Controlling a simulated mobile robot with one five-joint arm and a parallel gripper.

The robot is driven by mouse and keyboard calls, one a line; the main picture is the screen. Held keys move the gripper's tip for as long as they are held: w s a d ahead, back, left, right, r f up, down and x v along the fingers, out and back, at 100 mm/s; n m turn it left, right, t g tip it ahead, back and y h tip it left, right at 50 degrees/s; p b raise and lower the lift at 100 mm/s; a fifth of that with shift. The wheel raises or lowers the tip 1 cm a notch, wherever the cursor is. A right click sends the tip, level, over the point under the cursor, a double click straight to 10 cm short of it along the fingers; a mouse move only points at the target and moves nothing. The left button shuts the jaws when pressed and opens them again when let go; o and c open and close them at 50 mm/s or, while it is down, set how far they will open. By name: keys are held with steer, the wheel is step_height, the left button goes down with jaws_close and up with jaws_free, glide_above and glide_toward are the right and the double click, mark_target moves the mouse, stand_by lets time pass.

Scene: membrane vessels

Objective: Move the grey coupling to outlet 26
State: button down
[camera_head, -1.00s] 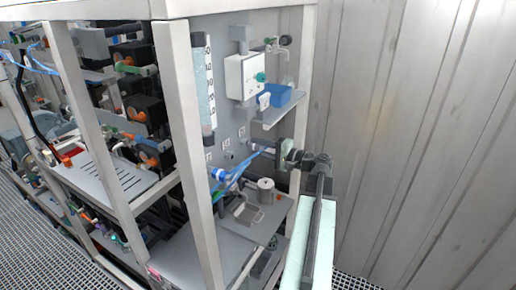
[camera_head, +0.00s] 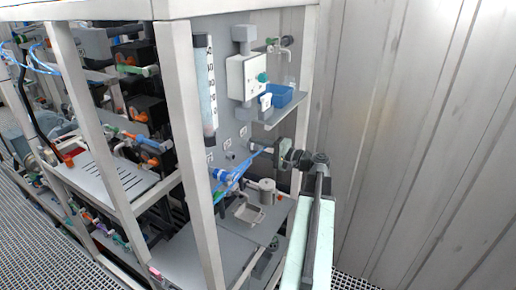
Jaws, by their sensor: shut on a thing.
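My gripper (camera_head: 263,148) is at the right side of the grey panel, reaching in from the right. It is shut on the grey coupling (camera_head: 254,146), which is small and partly hidden by the jaws. Blue hose (camera_head: 240,172) runs from near the held coupling down left toward a blue fitting (camera_head: 217,173) on the panel. A small grey outlet (camera_head: 230,156) sticks out between the blue fitting and my gripper. Small white number labels (camera_head: 227,143) sit above the outlets; I cannot read which is 26. I cannot tell whether the coupling touches the panel.
A shelf with a blue tray (camera_head: 280,97) juts out above my gripper. A grey cylinder (camera_head: 267,190) and an open grey container (camera_head: 248,209) stand on the deck below. A pale frame post (camera_head: 195,130) stands at left, a corrugated wall (camera_head: 420,130) at right.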

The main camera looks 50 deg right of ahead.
steer(key=c, duration=0.9)
jaws_free()
steer(key=v, duration=0.7)
steer(key=shift+s+d, duration=0.1)
steer(key=shift+s, duration=0.25)
